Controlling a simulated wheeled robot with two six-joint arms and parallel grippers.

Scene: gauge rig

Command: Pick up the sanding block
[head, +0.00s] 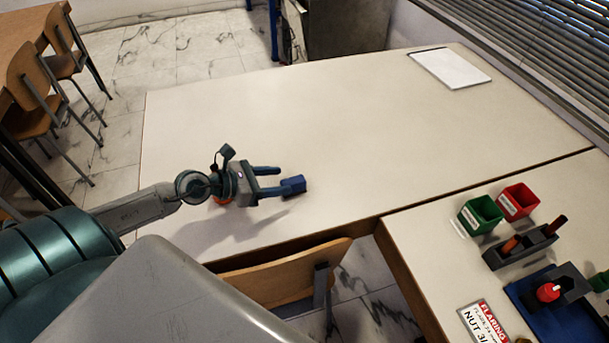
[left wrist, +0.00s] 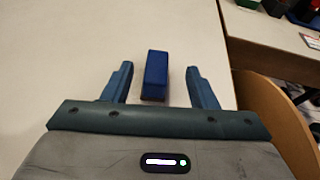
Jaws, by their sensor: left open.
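The sanding block is a small dark blue block (head: 293,185) on the white table. In the left wrist view the block (left wrist: 155,75) stands between the two fingers, with a gap on each side. My left gripper (head: 280,180) is open, its fingers pointing at the block. In the left wrist view the gripper's (left wrist: 160,85) fingers lie on either side of the block. I cannot tell how high the fingers are above the table. My right gripper is not in view.
A wooden chair (head: 285,275) stands against the table's near edge. A second table at right holds a green bin (head: 480,215), a red bin (head: 518,202), a grey holder (head: 522,246) and a blue tray (head: 530,310). A white pad (head: 450,68) lies far back. The table's middle is clear.

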